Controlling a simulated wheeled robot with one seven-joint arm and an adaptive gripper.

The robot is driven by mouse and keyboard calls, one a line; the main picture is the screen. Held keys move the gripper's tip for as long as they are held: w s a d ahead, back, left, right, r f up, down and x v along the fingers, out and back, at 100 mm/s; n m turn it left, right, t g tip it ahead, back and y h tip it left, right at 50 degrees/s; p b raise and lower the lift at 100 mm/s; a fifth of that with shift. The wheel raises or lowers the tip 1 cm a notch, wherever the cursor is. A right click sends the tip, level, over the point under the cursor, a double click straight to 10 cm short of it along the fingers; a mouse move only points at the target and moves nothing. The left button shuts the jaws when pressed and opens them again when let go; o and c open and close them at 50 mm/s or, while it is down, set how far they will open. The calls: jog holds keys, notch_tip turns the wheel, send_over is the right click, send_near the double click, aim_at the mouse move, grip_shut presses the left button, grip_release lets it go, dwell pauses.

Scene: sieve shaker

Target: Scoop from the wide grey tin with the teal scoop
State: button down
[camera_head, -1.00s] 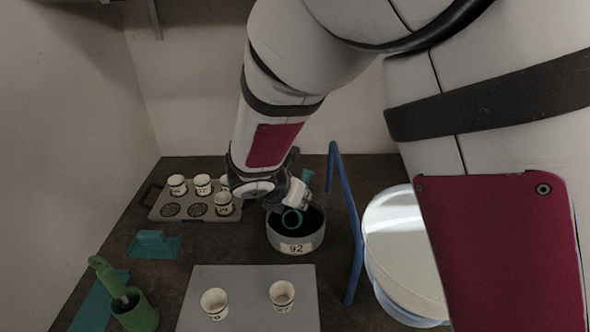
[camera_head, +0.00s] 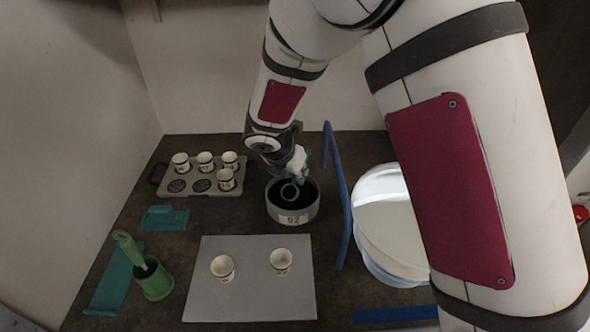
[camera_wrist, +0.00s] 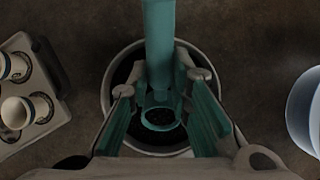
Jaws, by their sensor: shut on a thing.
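The wide grey tin (camera_head: 293,218), labelled 92, stands on the dark bench and has a dark inside. My gripper (camera_head: 300,174) is above the tin, shut on the teal scoop. In the wrist view the teal scoop (camera_wrist: 159,45) lies between the fingers of my gripper (camera_wrist: 160,98), over the tin's rim (camera_wrist: 212,62). Some dark grainy matter shows in its round end. I cannot tell how deep the scoop reaches into the tin.
A muffin-type tray (camera_head: 204,192) with several labelled cups is at left. Two cups (camera_head: 222,267) (camera_head: 281,261) stand on a grey mat (camera_head: 250,298). A blue frame (camera_head: 338,200) and a large pale round vessel (camera_head: 385,225) stand close at right. A green pot (camera_head: 154,281) holds a green-handled tool.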

jog(key=shift+w+d+r+g+p, duration=0.15)
jog(key=shift+g+p, duration=0.15)
jog(key=shift+p, duration=0.4)
jog(key=shift+w+d+g+y+p, duration=0.15)
jog(key=shift+g+y+p, duration=0.15)
jog(key=shift+y+p, duration=0.15)
jog(key=shift+w+d+g+y+p, duration=0.15)
jog(key=shift+w+g+y+p, duration=0.3)
jog(key=shift+g+p, duration=0.35)
jog(key=shift+w+d+r+g+y+b, duration=0.15)
jog(key=shift+w+g+y+b, duration=0.25)
jog(key=shift+g+b, duration=0.45)
jog(key=shift+w+r+g+y+b, duration=0.1)
jog(key=shift+g+y+b, duration=0.2)
jog(key=shift+g+b, duration=0.25)
jog(key=shift+r, duration=0.15)
